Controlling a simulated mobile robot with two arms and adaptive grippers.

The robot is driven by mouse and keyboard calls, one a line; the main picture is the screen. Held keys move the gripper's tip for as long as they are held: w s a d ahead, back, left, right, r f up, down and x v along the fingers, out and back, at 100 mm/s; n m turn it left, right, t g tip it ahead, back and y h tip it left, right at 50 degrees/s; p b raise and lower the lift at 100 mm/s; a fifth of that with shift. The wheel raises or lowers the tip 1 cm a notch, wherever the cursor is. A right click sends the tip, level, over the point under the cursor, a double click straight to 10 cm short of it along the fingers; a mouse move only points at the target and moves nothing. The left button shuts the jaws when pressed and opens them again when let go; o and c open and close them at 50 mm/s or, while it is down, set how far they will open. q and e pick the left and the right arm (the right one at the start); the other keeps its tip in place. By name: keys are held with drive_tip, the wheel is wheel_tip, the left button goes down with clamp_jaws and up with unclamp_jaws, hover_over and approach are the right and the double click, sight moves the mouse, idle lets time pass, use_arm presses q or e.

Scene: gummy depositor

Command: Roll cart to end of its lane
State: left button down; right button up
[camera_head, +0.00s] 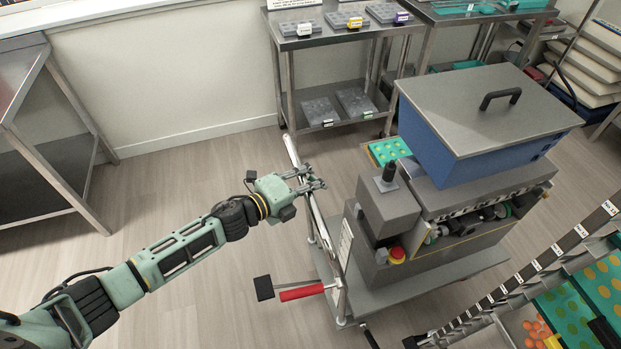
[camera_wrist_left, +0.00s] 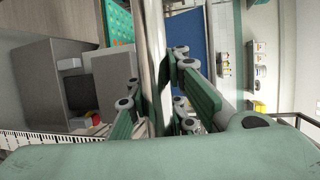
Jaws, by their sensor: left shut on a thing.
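The cart (camera_head: 425,293) is a grey wheeled platform carrying the depositor machine (camera_head: 476,160), which has a blue hopper with a grey lid. The cart's push handle is a pale metal bar (camera_head: 322,225) on its left side. My left gripper (camera_head: 312,183) is at the upper part of this bar. In the left wrist view the gripper (camera_wrist_left: 155,95) has its green fingers on both sides of the metal bar (camera_wrist_left: 157,45), shut on it. A lever with a red grip (camera_head: 302,292) and black pedal sticks out left from the cart's lower end. My right gripper does not show.
A steel shelf table (camera_head: 335,45) with trays stands against the back wall. A steel table (camera_head: 45,130) stands at the left. A labelled rack (camera_head: 520,275) with trays of gummies is close at the lower right. Wood floor (camera_head: 190,180) left of the cart is clear.

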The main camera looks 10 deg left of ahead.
use_arm(q)
drive_tip(key=shift+a+r, duration=0.25)
drive_tip(key=shift+a, duration=0.15)
drive_tip(key=c, duration=1.9)
unclamp_jaws()
drive_tip(key=shift+s+a+r, duration=0.15)
drive_tip(key=shift+s+a, duration=0.05)
drive_tip(key=shift+s, duration=0.15)
drive_tip(key=shift+o, duration=1.6)
drive_tip(key=shift+w+d+f, duration=0.1)
drive_tip(key=shift+d+f, duration=0.05)
drive_tip(key=shift+f, duration=0.1)
drive_tip(key=v, duration=1.2)
drive_tip(key=shift+d, duration=0.1)
